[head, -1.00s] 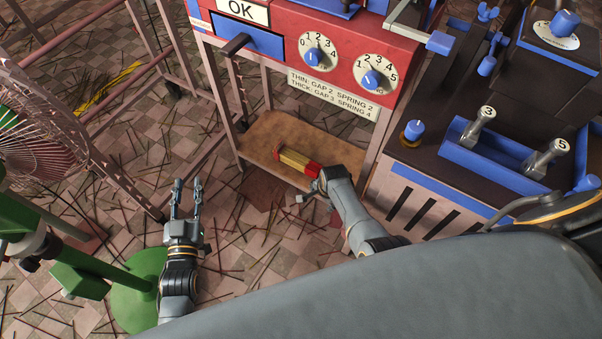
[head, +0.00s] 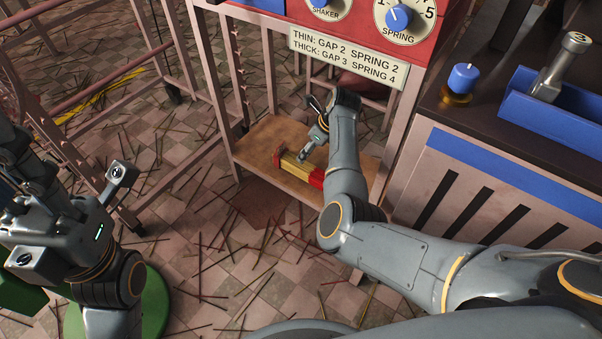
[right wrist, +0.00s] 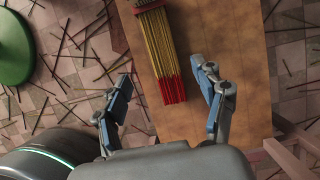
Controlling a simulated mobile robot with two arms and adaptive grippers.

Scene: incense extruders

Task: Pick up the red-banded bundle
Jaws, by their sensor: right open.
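The red-banded bundle of yellow sticks with red ends (head: 299,170) lies on the brown lower shelf (head: 258,137) under the red machine. In the right wrist view the bundle (right wrist: 161,45) shows its red band at the top edge and its red tips nearer me. My right gripper (head: 311,147) is over the shelf at the bundle and partly hides it. In the right wrist view its open fingers (right wrist: 161,76) stand on either side of the red-tipped end, with gaps, holding nothing. My left gripper (head: 73,217) is open and empty at the left, away from the shelf.
Shelf posts (head: 213,95) and the red machine (head: 450,30) frame the shelf. A pink metal frame (head: 75,55) and a green round base (head: 152,295) are at left. Loose sticks litter the checkered floor.

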